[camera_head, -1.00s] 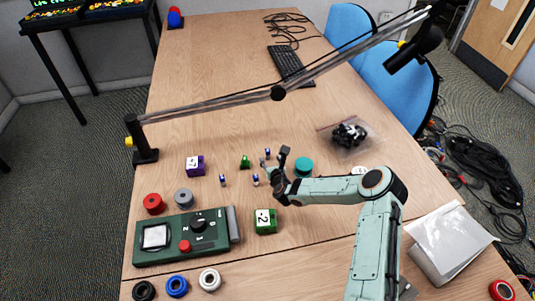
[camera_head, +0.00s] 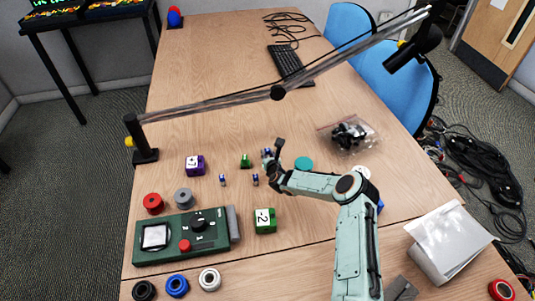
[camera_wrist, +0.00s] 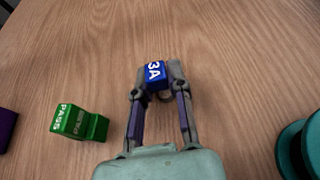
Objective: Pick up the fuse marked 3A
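The blue fuse marked 3A (camera_wrist: 155,72) is in the wrist view, lying between my fingertips. My gripper (camera_wrist: 157,88) is open, with one finger on each side of the fuse. I cannot tell whether either finger touches it. In the head view my gripper (camera_head: 272,156) is at the far side of the fuse group and partly covers this fuse. Two other small blue-and-white fuses stand nearer, one on the left (camera_head: 222,180) and one on the right (camera_head: 255,180); their marks are too small to read.
A green PASS block (camera_wrist: 80,122) is left of my gripper, and a teal round piece (camera_head: 304,164) is to the right. A lamp arm (camera_head: 210,104) spans behind.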

